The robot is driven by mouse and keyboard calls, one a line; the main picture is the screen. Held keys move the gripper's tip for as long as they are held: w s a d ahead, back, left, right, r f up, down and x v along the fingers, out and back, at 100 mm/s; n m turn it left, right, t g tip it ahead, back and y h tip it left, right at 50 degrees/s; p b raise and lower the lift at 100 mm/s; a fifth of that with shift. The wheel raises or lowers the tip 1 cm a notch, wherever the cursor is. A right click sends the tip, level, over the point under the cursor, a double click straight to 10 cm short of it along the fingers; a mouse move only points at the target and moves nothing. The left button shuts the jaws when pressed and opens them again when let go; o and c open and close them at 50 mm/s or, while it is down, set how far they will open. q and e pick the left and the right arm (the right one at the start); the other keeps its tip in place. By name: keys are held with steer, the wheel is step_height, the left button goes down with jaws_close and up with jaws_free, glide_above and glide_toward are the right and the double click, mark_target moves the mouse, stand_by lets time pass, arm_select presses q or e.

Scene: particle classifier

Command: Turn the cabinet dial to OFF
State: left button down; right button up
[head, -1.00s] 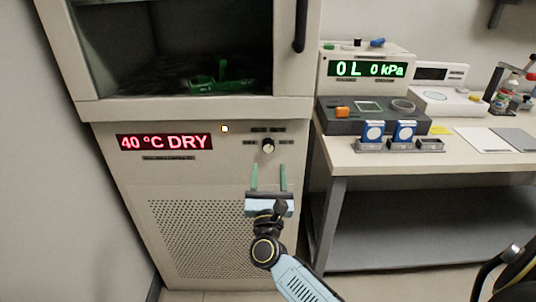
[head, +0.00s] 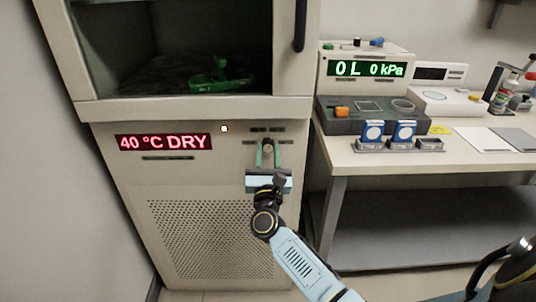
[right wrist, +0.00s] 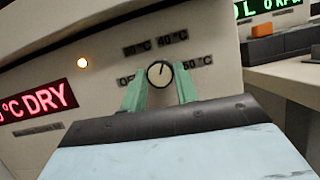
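The cabinet dial (right wrist: 160,74) is a small round pale knob on the beige front panel. Its dark pointer mark points up and slightly right, toward the 40 °C label. An OFF label, partly hidden by a finger, is at its left. My right gripper (right wrist: 160,90) is open, its two green fingers one on each side of the dial. A small gap seems to show on both sides, but I cannot tell how deep the tips reach. In the head view the right gripper (head: 268,155) covers the area around the dial. My left gripper is not in view.
The red display (head: 164,142) reads 40 °C DRY, and a small lamp (head: 225,129) glows beside it. The open chamber above holds a green object (head: 220,80). A bench (head: 400,162) with instruments stands close at the right.

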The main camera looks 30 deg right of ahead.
steer(key=shift+c, duration=0.8)
steer(key=shift+n, duration=0.3)
